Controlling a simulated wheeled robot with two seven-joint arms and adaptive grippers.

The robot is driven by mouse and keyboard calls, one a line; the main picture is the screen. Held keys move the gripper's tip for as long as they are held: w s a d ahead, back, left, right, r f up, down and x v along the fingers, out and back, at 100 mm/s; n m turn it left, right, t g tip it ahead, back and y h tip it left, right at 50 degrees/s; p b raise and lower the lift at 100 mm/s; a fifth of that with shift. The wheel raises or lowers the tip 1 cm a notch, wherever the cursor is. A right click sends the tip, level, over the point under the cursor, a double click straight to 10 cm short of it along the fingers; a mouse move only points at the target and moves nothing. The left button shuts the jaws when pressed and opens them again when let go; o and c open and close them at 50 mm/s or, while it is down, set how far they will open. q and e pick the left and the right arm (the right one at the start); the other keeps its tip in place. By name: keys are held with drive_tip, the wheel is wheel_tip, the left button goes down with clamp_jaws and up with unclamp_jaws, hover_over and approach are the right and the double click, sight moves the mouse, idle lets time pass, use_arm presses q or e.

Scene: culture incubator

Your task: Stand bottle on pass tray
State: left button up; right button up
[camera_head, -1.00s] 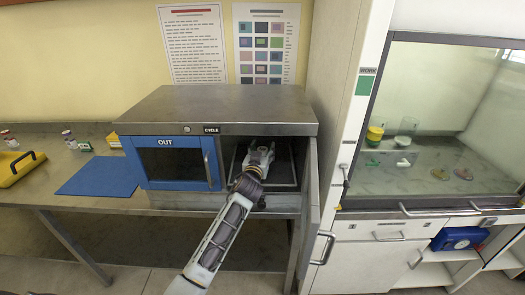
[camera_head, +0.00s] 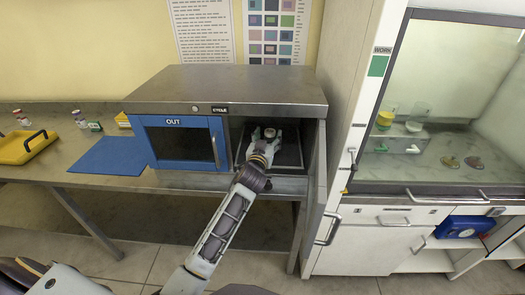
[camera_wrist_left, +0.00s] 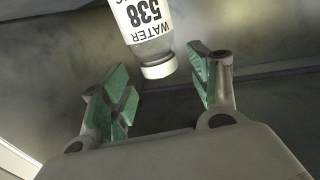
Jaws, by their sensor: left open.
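My left gripper (camera_head: 264,135) is inside the open right-hand compartment of the steel pass box. Its fingers are apart. In the left wrist view its green pads (camera_wrist_left: 160,88) stand open, with the bottle (camera_wrist_left: 148,32) just ahead between the tips. The bottle is clear with a white label reading "WATER 538" and a pale cap; no pad visibly touches it. In the head view only the round top of the bottle (camera_head: 269,132) shows between the fingers. The dark pass tray (camera_head: 289,152) lies on the compartment floor, partly hidden by the arm. My right gripper is out of view.
The blue OUT door (camera_head: 183,144) is beside the opening, and an open side door (camera_head: 317,190) bounds it on the right. A fume hood (camera_head: 450,120) stands right.

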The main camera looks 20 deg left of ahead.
use_arm(q)
drive_tip(key=s, duration=0.8)
drive_tip(key=shift+d+b, duration=0.3)
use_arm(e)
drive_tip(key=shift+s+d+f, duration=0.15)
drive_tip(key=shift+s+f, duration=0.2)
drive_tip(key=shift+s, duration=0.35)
